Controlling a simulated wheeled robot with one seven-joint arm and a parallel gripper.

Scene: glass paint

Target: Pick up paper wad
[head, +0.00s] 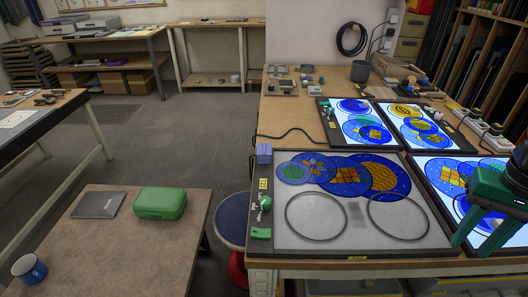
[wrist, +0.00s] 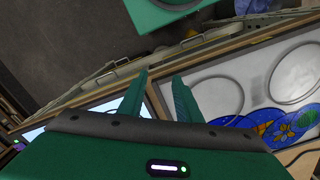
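I cannot make out a paper wad for sure in either view. My gripper (head: 470,247) is at the right edge of the head view, over the lit panel (head: 462,212) at the front right of the workbench. In the wrist view its two green fingers (wrist: 160,76) stand apart with nothing visible between them. The gripper is open and empty. The gripper body hides part of the lit panel and the bench behind it.
An unlit panel (head: 345,238) with round glass pieces and two empty rings lies left of my gripper. More lit panels (head: 365,143) lie behind. A dark pot (head: 360,71) stands farther back. A low table (head: 150,238) holds a green case (head: 160,203) and blue mug (head: 29,269).

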